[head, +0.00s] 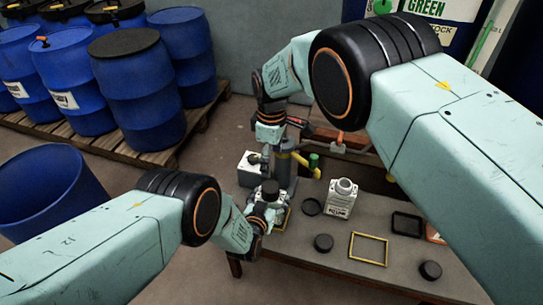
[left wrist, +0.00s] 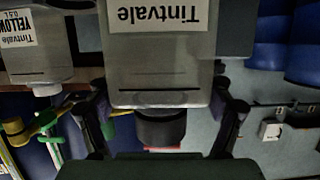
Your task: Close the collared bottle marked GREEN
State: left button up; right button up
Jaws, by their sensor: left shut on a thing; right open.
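My left gripper (head: 266,212) is shut on a pale bottle at the table's left end. The bottle's body (left wrist: 160,60) fills the middle of the left wrist view, upside down, with "Tintvale" on its label. Its colour word is out of view. A dark cap (head: 270,187) is at the top of this bottle; how tightly it sits cannot be told. My right gripper (head: 268,150) is open, above and behind the held bottle. An uncapped white bottle (head: 342,198) stands to the right; the left wrist view shows a bottle marked YELLOW (left wrist: 38,55).
Dark round caps (head: 323,242) (head: 430,269) lie on the table (head: 300,247). A yellow frame (head: 369,247) and a black tray (head: 407,223) lie at right. A yellow-and-green valve (head: 310,163) stands behind. A vat marked GREEN (head: 455,10) is at the back; blue drums (head: 135,95) are at left.

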pick_arm(q)
jog(key=o, duration=1.6)
jog(key=shift+v, duration=6)
jog(key=shift+r, duration=0.1)
jog(key=shift+a, duration=0.1)
